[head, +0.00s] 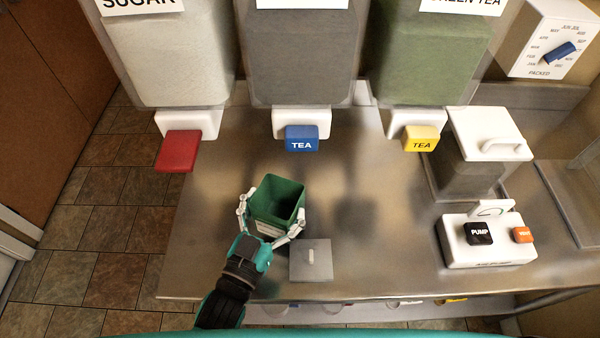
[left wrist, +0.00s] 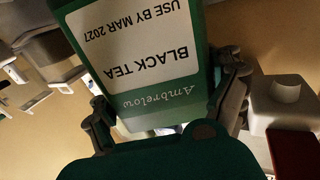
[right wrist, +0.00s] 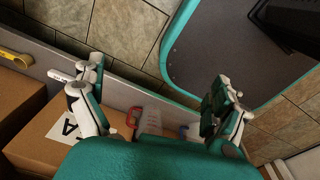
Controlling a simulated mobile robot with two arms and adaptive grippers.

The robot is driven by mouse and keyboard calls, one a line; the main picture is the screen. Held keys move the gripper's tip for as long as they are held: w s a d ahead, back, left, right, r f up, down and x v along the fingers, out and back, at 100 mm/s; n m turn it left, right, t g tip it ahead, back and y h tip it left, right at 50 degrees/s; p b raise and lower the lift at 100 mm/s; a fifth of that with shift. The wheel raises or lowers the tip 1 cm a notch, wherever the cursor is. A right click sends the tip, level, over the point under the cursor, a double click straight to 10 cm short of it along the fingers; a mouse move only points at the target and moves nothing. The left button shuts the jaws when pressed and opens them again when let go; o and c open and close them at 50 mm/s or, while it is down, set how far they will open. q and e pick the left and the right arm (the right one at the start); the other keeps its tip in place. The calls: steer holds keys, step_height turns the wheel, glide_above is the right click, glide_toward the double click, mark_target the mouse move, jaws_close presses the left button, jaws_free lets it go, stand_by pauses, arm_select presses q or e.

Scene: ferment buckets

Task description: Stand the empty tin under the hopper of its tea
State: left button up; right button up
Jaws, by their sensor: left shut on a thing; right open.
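A green open-topped tin (head: 275,203) looks empty in the head view. My left gripper (head: 270,215) is shut on it, one finger on each side. I cannot tell whether its base touches the counter. In the left wrist view the tin's label (left wrist: 128,50) reads Black Tea, use by Mar 2027. The middle hopper (head: 303,60) is dark grey, with a blue TEA lever (head: 302,140); its sign is cut off. The right hopper (head: 432,55) is green, signed GREEN TEA, with a yellow TEA lever (head: 421,139). My right gripper (right wrist: 155,105) is open and empty.
The sugar hopper (head: 165,60) with a red lever (head: 178,151) is at left. A pump unit (head: 485,240), lidded container (head: 480,150) and date dial (head: 552,45) are at right. The counter (head: 370,220) is clear mid-way.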

mark_target(286, 187)
arm_select(q)
steer(key=x, duration=0.5)
steer(key=shift+w+d+f+b, duration=0.1)
steer(key=shift+w+f+b, duration=0.05)
steer(key=shift+w+b, duration=0.2)
steer(key=w+f+b, duration=0.1)
steer(key=w, duration=0.1)
steer(key=w+d+f+b, duration=0.1)
steer(key=b, duration=0.1)
steer(key=w+d+f+b, duration=0.1)
steer(key=w+b, duration=0.1)
steer(key=shift+w+d+f, duration=0.25)
steer(key=shift+w+f, duration=0.1)
steer(key=shift+r, duration=0.15)
arm_select(e)
step_height(286, 187, down, 6)
steer(key=shift+w+d, duration=0.15)
steer(key=shift+d, duration=0.05)
steer(key=shift+w+f, duration=0.1)
